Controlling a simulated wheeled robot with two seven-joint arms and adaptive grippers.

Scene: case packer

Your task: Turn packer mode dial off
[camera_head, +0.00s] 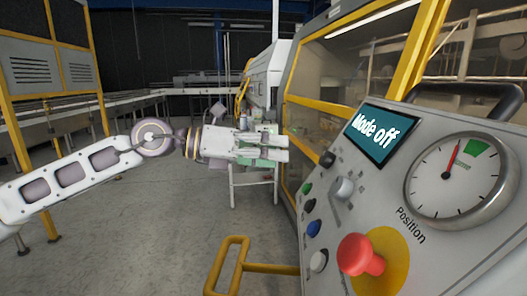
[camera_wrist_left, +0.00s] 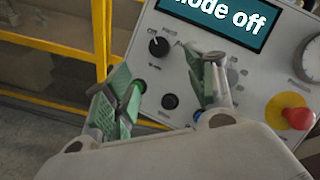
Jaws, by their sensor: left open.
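The packer control panel (camera_head: 400,130) stands at the right in the head view. Its screen (camera_head: 376,135) reads "Mode off", and the screen also shows in the left wrist view (camera_wrist_left: 222,18). A black dial (camera_head: 327,159) sits left of the screen; in the left wrist view the black dial (camera_wrist_left: 158,46) has a white mark near its top and small labels around it. A grey knob (camera_head: 342,188) is below the screen. My left gripper (camera_head: 284,148) is open and empty, left of the panel. In the left wrist view its fingers (camera_wrist_left: 165,82) are spread below the dial, apart from it. My right gripper is out of view.
A red stop button (camera_head: 360,255) on yellow, a round gauge (camera_head: 460,178) and several push buttons, including a blue one (camera_head: 313,228), are on the panel. A yellow rail (camera_head: 230,265) stands in front. Yellow-framed machine doors (camera_head: 335,75) rise behind.

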